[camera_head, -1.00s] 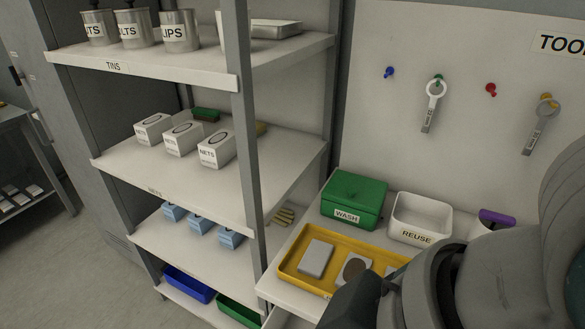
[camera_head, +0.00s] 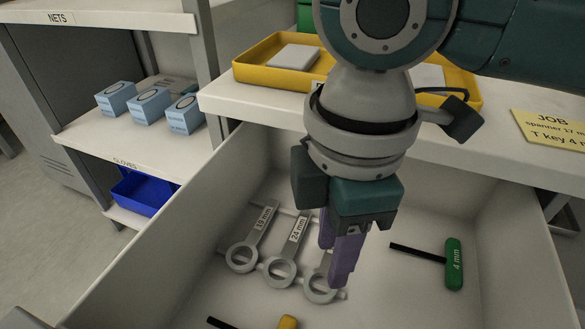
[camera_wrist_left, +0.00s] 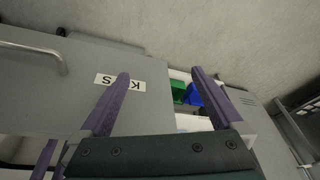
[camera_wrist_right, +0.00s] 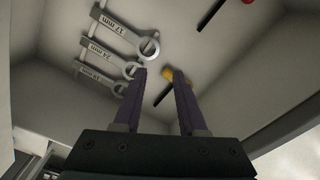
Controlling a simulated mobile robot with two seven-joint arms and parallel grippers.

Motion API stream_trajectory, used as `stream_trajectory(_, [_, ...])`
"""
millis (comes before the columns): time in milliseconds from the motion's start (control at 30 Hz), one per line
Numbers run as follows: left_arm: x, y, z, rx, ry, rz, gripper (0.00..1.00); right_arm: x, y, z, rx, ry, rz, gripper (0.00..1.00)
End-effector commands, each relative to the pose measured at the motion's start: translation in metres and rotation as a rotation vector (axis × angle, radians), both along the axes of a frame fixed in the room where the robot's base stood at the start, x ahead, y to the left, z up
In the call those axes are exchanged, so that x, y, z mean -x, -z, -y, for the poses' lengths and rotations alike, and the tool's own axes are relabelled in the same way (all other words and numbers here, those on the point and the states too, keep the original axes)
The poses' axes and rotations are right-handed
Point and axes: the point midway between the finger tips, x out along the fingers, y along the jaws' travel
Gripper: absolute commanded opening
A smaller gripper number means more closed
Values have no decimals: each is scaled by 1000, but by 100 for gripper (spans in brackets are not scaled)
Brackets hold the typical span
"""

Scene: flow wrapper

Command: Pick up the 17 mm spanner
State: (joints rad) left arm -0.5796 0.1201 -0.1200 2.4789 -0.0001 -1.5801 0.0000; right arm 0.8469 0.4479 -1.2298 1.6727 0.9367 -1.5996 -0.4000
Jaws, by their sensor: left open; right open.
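The 17 mm spanner shows in the right wrist view (camera_wrist_right: 110,25), lying flat in the open drawer with its ring toward the picture's middle. In the head view its ring (camera_head: 319,289) shows just below my right fingers, which hide most of its handle and its label. My right gripper (camera_head: 336,262) is open and empty, pointing down over the drawer; its fingers also show in the right wrist view (camera_wrist_right: 160,78). The 24 mm spanner (camera_head: 282,268) and 19 mm spanner (camera_head: 243,255) lie beside it. My left gripper (camera_wrist_left: 160,75) is open and empty, away from the drawer.
The drawer (camera_head: 150,262) has high walls around the tools. A green 4 mm T key (camera_head: 453,263) lies at the right, and a yellow-handled key (camera_head: 287,322) near the front. The worktop above holds a yellow tray (camera_head: 250,73) and a job card (camera_head: 550,130).

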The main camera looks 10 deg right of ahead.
Motion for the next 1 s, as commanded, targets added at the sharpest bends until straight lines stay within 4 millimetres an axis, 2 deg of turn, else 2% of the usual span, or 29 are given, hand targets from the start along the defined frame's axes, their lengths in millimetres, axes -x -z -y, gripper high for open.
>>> stream_trajectory(33, [0, 10, 0, 0, 0, 0, 100, -3, 9, 3, 8, -1, 1, 41])
stream_trajectory(167, [0, 14, 0, 0, 0, 1, 100, -3, 16, 5, 15, -3, -3, 41])
stream_trajectory(400, [0, 29, 0, 0, 0, 2, 100, -3, 51, 5, 15, -3, -3, 41])
stream_trajectory(567, [0, 36, 0, 0, 0, 2, 100, -4, 64, 4, 14, -3, -2, 41])
stream_trajectory(800, [0, 58, 0, 0, 0, 2, 100, -5, 102, 4, 15, -4, -2, 41])
stream_trajectory(1000, [0, 58, 0, 0, 0, 1, 100, -6, 107, 4, 14, -4, -1, 41])
